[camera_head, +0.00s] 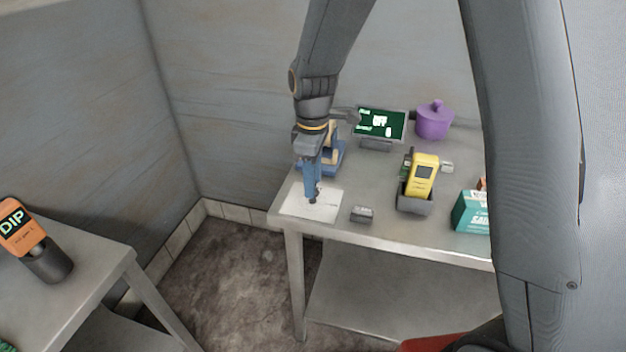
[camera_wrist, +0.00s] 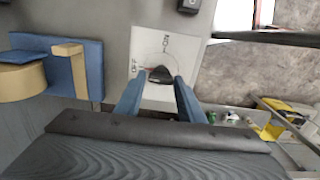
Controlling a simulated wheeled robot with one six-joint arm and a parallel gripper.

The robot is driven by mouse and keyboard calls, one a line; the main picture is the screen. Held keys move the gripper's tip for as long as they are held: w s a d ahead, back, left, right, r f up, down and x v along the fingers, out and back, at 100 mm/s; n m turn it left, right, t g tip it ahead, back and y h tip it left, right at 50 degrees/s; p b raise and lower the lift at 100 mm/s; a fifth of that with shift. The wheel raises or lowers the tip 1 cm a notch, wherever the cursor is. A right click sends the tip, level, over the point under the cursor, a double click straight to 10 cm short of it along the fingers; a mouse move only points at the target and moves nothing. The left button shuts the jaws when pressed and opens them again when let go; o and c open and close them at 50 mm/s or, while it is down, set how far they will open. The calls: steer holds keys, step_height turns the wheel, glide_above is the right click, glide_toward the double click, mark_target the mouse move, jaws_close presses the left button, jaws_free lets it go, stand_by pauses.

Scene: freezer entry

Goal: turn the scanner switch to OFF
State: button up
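The scanner switch is a dark knob (camera_wrist: 160,75) on a white plate (camera_wrist: 188,48) printed ON and OFF. A small red mark shows at the knob's left side, toward the OFF print. In the head view the plate (camera_head: 325,208) lies at the table's near left corner, and the knob is hidden by my gripper (camera_head: 313,195). My gripper's blue fingers (camera_wrist: 160,88) are apart, one on each side of the knob in the wrist view. I cannot tell whether they touch it. A yellow scanner (camera_head: 424,170) stands in a grey holder (camera_head: 415,204).
A small screen (camera_head: 380,124) with white text, probably OFF, stands behind. A blue-and-tan object (camera_head: 333,158) is close behind my gripper. A small grey block (camera_head: 362,214), teal box (camera_head: 470,212) and purple pot (camera_head: 433,120) share the table. An orange DIP device (camera_head: 15,228) stands at left.

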steer(key=shift+o, duration=1.3)
steer(key=shift+r, duration=0.1)
step_height(320, 180, up, 8)
steer(key=shift+f+b, duration=0.2)
steer(key=shift+b, duration=0.85)
steer(key=s+d+f+m, duration=0.3)
steer(key=s+d+m, duration=0.4)
steer(key=s+d+f+m+t, duration=0.1)
steer(key=s+d+f+m, duration=0.2)
steer(key=s+d+m, duration=0.4)
steer(key=shift+s+d+b, duration=0.35)
steer(key=shift+s+d, duration=0.1)
steer(key=shift+s, duration=0.1)
